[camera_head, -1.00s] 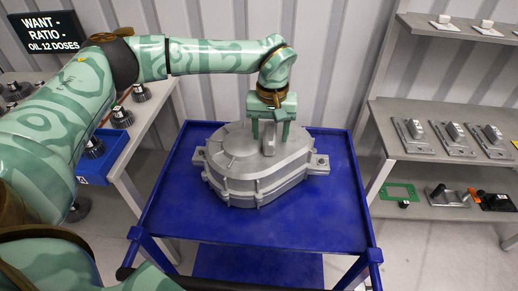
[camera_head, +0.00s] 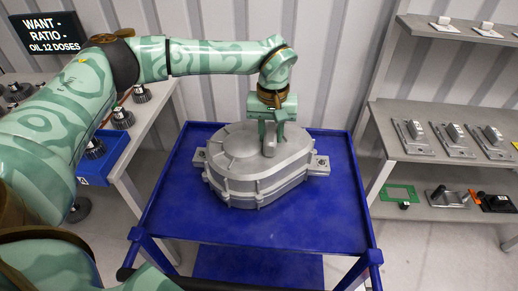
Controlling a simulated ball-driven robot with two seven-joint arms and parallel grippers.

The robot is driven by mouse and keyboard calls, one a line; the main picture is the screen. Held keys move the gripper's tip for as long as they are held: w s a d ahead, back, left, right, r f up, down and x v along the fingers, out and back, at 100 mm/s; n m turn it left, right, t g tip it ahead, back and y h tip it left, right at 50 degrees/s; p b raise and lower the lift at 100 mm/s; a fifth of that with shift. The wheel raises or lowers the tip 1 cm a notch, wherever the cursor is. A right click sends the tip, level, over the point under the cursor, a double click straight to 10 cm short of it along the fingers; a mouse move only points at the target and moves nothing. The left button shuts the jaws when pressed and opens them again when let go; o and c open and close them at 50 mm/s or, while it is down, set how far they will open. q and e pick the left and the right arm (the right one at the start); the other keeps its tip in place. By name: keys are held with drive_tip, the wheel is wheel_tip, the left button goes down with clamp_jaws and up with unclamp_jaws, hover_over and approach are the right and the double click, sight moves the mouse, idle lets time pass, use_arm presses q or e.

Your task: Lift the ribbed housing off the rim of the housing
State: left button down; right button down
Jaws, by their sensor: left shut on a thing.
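The grey ribbed housing (camera_head: 238,146) is the upper part of the metal unit in the middle of the blue cart. It appears seated on the rim of the lower housing (camera_head: 258,197), with no clear gap between them. The lower housing has bolt lugs at its left and right sides. My left gripper (camera_head: 271,147) points down over the top, right of its middle. Its fingers are shut on the upright grey post on top of the ribbed housing. The fingers hide part of this post. My right gripper is not in view.
The blue cart (camera_head: 180,218) has free room around the unit and raised edges. A grey shelf (camera_head: 390,142) with several metal parts stands at the right. A bench at the left holds dark knobbed parts (camera_head: 122,118) and a blue bin (camera_head: 107,160).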

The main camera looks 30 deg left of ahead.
sight(262, 155)
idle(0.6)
use_arm(q)
drive_tip(key=shift+w+r, duration=0.15)
drive_tip(key=shift+w+r, duration=0.1)
drive_tip(key=shift+r, duration=0.6)
drive_tip(key=s+r+p, duration=0.4)
drive_tip(key=s+r, duration=0.7)
drive_tip(key=s, duration=0.3)
drive_tip(key=shift+s+d+r, duration=0.15)
drive_tip(key=shift+d+r, duration=0.1)
drive_tip(key=shift+r, duration=0.2)
drive_tip(key=shift+r+p, duration=2.55)
drive_tip(key=shift+p, duration=0.25)
